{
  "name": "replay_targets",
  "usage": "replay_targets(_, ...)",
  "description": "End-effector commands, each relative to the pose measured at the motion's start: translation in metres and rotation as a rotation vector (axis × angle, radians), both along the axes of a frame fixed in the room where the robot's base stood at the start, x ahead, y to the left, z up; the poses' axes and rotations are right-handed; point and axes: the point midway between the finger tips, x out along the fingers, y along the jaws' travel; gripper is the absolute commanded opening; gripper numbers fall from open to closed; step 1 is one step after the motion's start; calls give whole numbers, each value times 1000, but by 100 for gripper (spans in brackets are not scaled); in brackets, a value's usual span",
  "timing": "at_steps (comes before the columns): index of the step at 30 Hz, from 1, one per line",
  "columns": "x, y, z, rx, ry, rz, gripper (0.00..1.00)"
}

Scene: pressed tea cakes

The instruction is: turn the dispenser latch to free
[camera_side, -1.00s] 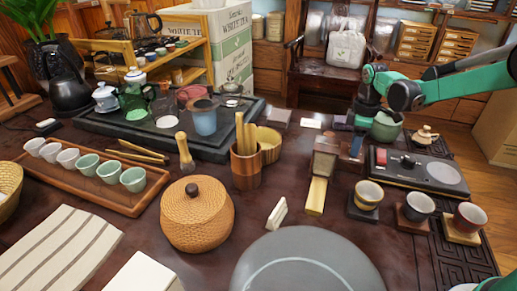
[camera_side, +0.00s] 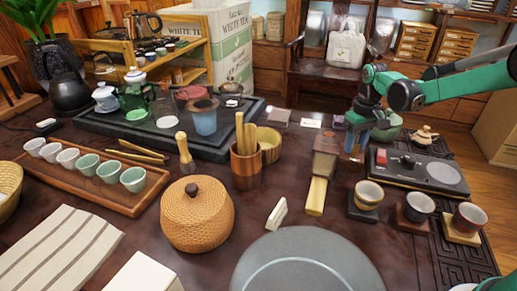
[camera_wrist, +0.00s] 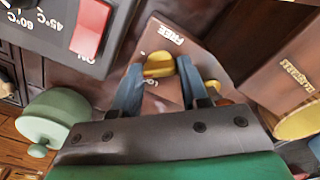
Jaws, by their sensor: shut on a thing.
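The dispenser (camera_side: 325,162) is a dark wooden box with a pale yellow chute (camera_side: 316,196) at its front. In the wrist view, the yellow latch (camera_wrist: 160,64) stands over a brown plate marked "FREE" (camera_wrist: 172,33); a second word, starting "LO", is partly hidden below it. My gripper (camera_wrist: 160,74) has its blue fingers either side of the latch and is shut on it. The latch lies between the two words; its exact angle is hard to tell. In the side view, my gripper (camera_side: 355,141) is right of the dispenser, where the latch is not clearly visible.
A black heater panel (camera_side: 420,172) with a red switch (camera_wrist: 92,27) is close by my gripper. A green lidded pot (camera_wrist: 52,118) stands near it. A woven lidded jar (camera_side: 196,215) is farther left.

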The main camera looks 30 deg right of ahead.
Motion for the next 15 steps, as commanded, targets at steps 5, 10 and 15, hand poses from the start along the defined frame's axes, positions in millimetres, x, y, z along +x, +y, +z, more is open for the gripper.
replay_targets(5,0,0,0,0,1,-166,0)
replay_targets(10,0,0,0,0,1,-316,0)
replay_targets(15,0,0,0,0,1,-443,0)
